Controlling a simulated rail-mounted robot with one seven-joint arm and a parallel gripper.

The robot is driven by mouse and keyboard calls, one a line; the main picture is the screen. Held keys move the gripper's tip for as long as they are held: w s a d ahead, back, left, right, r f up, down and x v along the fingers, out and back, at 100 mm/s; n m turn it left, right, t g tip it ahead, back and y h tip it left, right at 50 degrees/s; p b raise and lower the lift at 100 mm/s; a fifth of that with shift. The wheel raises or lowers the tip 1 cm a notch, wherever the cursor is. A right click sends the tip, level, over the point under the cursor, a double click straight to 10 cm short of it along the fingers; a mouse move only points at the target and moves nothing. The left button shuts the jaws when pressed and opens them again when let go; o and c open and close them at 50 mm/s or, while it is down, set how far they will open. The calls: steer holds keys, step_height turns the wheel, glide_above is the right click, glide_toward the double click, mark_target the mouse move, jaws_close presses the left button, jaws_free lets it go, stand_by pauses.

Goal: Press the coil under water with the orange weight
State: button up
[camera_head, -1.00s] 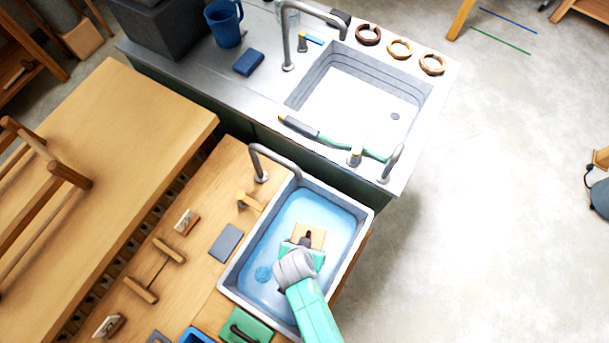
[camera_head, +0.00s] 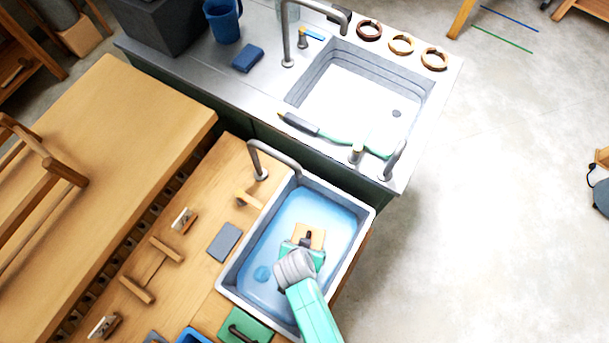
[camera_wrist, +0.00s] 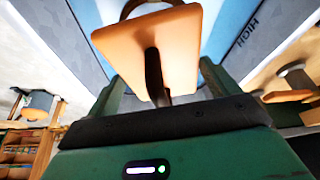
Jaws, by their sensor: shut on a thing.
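The orange weight (camera_head: 314,236) is a flat block over the water-filled basin (camera_head: 232,287). In the wrist view the weight (camera_wrist: 185,35) fills the upper middle, with a dark handle standing from it. My gripper (camera_head: 304,243) is shut on that handle; in the wrist view its green fingers (camera_wrist: 160,85) stand either side of it. A brown curved band, apparently the coil (camera_wrist: 128,8), shows just past the weight's far edge. The rest of the coil is hidden behind the weight. I cannot tell whether the weight touches the coil or the water.
A tap (camera_head: 275,155) arches over the basin's back left corner. A grey slab (camera_head: 224,242) and wooden pieces lie left of it, and a green box (camera_head: 245,328) in front. Three rings (camera_head: 401,44) lie by the far sink (camera_head: 425,100).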

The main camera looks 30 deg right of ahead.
steer(key=shift+f+b, duration=4.9)
steer(key=shift+f, duration=1.6)
steer(key=o, duration=1.2)
step_height(320, 180, up, 17)
steer(key=p, duration=1.6)
steer(key=shift+r+p, duration=0.1)
steer(key=shift+p, duration=0.2)
